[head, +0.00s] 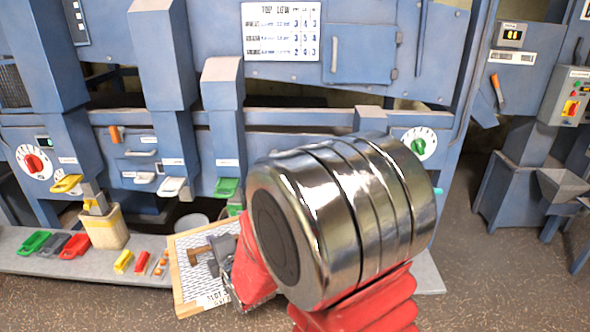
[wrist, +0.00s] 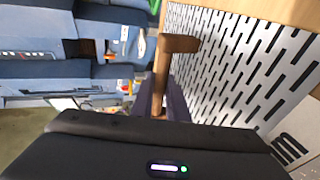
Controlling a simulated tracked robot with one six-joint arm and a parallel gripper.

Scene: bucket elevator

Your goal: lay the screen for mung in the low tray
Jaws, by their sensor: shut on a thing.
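A slotted metal screen in a pale wooden frame (head: 181,285) lies at the lower middle of the head view, at the right part of the low grey ledge. A label beginning "SLOT" shows on its near edge. In the wrist view its slotted sheet (wrist: 235,75) fills the right side. My gripper (head: 213,254) is over the screen and shut on its brown wooden handle (wrist: 178,44). The screen's right part is hidden behind my arm. A chart (head: 281,31) headed "TOP LOW" is on the machine; its row names are too small to read surely. I cannot tell which opening is the low tray.
The ledge (head: 75,266) carries green, grey and red scoops, a cream bin (head: 104,228) and small red and yellow pieces (head: 123,262). The blue machine with dials and spouts stands close behind. Clear floor (head: 510,280) lies to the right.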

